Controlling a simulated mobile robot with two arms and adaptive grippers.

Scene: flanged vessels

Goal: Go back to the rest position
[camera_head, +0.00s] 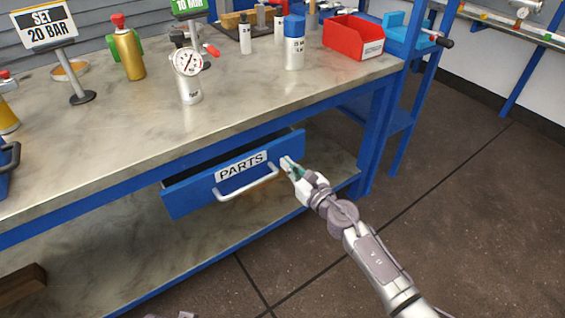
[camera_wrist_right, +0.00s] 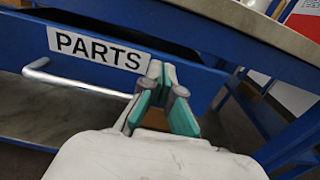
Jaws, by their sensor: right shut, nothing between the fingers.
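My right gripper (camera_head: 287,164) is shut and empty, beside the right end of the blue PARTS drawer (camera_head: 187,199). It also shows in the right wrist view (camera_wrist_right: 160,72), its fingertips together in front of the drawer's face, to the right of the label. The drawer is pulled partly out from under the bench, and its pale bar handle (camera_head: 248,186) is apart from the fingers. I cannot tell whether the fingertips touch the drawer.
The workbench (camera_head: 130,112) holds a gauge vessel (camera_head: 188,84), a gold bottle (camera_head: 128,52), a blue-and-white bottle (camera_head: 294,45), a red bin (camera_head: 352,38) and a SET 20 BAR sign (camera_head: 46,28). A lower shelf (camera_head: 130,262) lies under the drawer. The floor (camera_head: 470,210) at right is clear.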

